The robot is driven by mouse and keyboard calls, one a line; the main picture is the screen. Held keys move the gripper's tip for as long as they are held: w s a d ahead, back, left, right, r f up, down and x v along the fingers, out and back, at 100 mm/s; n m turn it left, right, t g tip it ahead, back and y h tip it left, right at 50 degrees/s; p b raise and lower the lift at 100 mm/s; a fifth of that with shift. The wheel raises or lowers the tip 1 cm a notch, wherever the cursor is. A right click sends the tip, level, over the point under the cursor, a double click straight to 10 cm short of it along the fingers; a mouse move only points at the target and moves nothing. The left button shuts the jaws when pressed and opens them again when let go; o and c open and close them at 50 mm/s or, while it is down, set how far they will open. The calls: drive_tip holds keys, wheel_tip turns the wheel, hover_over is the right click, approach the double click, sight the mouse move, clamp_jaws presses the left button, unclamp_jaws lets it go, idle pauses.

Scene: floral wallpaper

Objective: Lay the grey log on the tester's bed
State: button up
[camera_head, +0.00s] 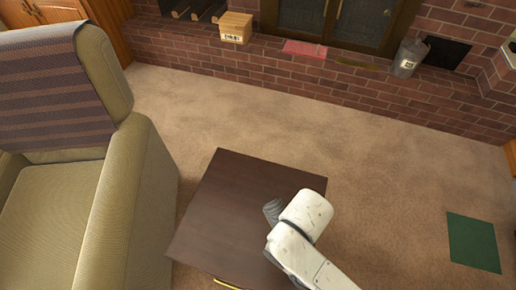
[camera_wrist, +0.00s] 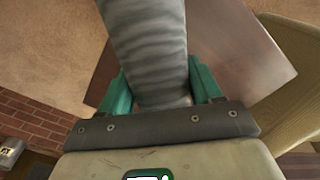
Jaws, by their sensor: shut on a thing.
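The grey log (camera_wrist: 150,45) is a ribbed grey cylinder between the two green fingers of my gripper (camera_wrist: 161,88) in the wrist view. The fingers press on it from both sides, and it extends out past them to the top edge. In the head view a grey end of the log (camera_head: 271,211) shows over the dark brown table (camera_head: 232,190), beside my white wrist, which hides the fingers. The log looks to be above the tabletop; the gap cannot be judged. I cannot make out a tester or its bed in either view.
An olive armchair (camera_head: 125,200) stands close at the table's left. A green mat (camera_head: 473,242) lies on the carpet at the right. The brick hearth bears a cardboard box (camera_head: 235,28), a flat red thing (camera_head: 305,49) and a grey can (camera_head: 408,58). The carpet between is clear.

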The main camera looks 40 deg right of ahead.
drive_tip(key=w+r+n+p, duration=0.1)
drive_tip(key=w+r+p, duration=0.1)
drive_tip(key=w, duration=1.7)
drive_tip(key=shift+n, duration=0.4)
